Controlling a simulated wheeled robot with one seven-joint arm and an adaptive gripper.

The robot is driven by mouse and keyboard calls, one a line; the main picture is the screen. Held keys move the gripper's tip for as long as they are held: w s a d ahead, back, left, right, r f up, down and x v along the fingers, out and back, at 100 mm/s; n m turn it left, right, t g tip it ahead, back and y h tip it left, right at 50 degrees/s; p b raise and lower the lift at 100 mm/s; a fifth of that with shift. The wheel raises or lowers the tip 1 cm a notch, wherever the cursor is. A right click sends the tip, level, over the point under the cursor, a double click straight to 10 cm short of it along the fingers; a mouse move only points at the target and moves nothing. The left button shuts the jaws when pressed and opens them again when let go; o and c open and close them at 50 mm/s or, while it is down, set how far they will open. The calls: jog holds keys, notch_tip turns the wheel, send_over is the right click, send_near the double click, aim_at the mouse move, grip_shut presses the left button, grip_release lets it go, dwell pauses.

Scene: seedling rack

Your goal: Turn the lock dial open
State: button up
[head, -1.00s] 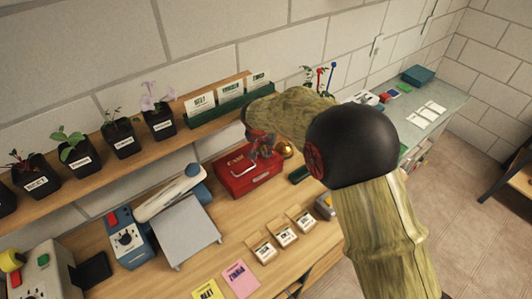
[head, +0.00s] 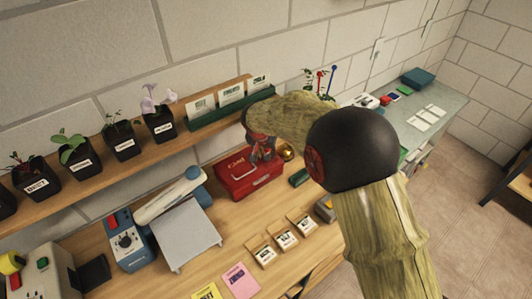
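A red cash box (head: 245,182) with a pale handle on its lid stands on the wooden bench below the shelf. My gripper (head: 264,155) is at the back right of the box lid, pointing down, seemingly close over it. I cannot tell whether it touches the box. My gripper is small and partly dark here, and its finger opening cannot be made out. No lock dial can be made out clearly on the box; the gripper covers part of the lid.
A brass bell-like object (head: 286,152) stands just right of the gripper. A blue-and-white device with a grey plate (head: 186,235) is at the left. Potted seedlings (head: 122,140) and a green card holder (head: 230,115) line the shelf.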

aim_at(264, 165)
jog(key=shift+s+a+r, duration=0.1)
jog(key=shift+s+r, duration=0.05)
jog(key=shift+r, duration=0.4)
jog(key=shift+s+a+r, duration=0.3)
jog(key=shift+s+r, duration=0.6)
jog(key=s+a, duration=0.3)
jog(key=s, duration=0.7)
jog(key=shift+s+a, duration=0.15)
jog(key=shift+a, duration=0.1)
